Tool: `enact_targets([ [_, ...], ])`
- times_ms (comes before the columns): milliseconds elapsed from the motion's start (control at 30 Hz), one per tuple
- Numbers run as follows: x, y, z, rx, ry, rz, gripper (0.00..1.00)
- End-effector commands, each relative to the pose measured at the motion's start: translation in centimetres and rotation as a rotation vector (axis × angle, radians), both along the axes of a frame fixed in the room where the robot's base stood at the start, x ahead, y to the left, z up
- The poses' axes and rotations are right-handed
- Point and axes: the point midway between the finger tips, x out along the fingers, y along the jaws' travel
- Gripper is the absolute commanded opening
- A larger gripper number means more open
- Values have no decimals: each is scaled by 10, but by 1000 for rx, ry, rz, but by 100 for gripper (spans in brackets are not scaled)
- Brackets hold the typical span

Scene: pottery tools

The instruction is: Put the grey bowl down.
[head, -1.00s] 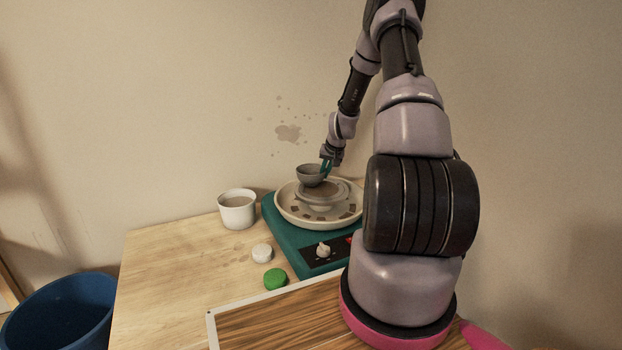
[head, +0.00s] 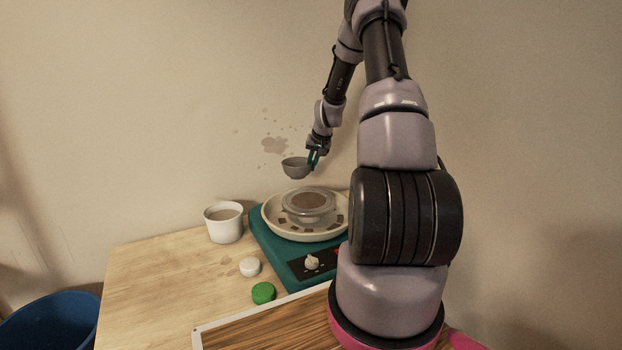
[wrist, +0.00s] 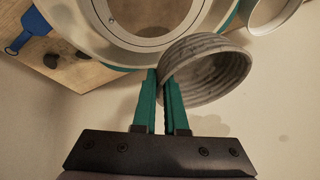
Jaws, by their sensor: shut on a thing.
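The grey bowl (head: 297,167) is in the air above the pottery wheel in the head view, close to upright. My gripper (head: 313,158) is shut on the right side of its rim. In the wrist view, the two teal fingers of my gripper (wrist: 161,84) pinch the wall of the ribbed grey bowl (wrist: 208,72), whose hollow is in sight. The bowl touches nothing but my gripper. The pottery wheel (head: 276,252) has a teal base, a pale splash pan (head: 272,224) and a round wheel head (head: 311,203) with brown clay marks.
A white cup (head: 224,226) with brownish liquid stands left of the wheel. A white round piece (head: 250,267) and a green one (head: 263,292) lie in front of it. Bare wooden table (head: 165,270) lies to the left. A blue bucket (head: 45,325) stands beyond its edge.

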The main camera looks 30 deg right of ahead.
Motion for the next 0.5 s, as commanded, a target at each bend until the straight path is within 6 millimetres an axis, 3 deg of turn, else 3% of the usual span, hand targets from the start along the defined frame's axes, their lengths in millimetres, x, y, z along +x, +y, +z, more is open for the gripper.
enact_targets([
  [133, -11, -4, 20, -2, -2, -31, 0],
  [267, -41, -11, 27, 2, -8, -116, 0],
  [367, -58, -13, 25, 6, -14, -166, 0],
  [500, -66, -13, 3, 11, -15, -190, 0],
])
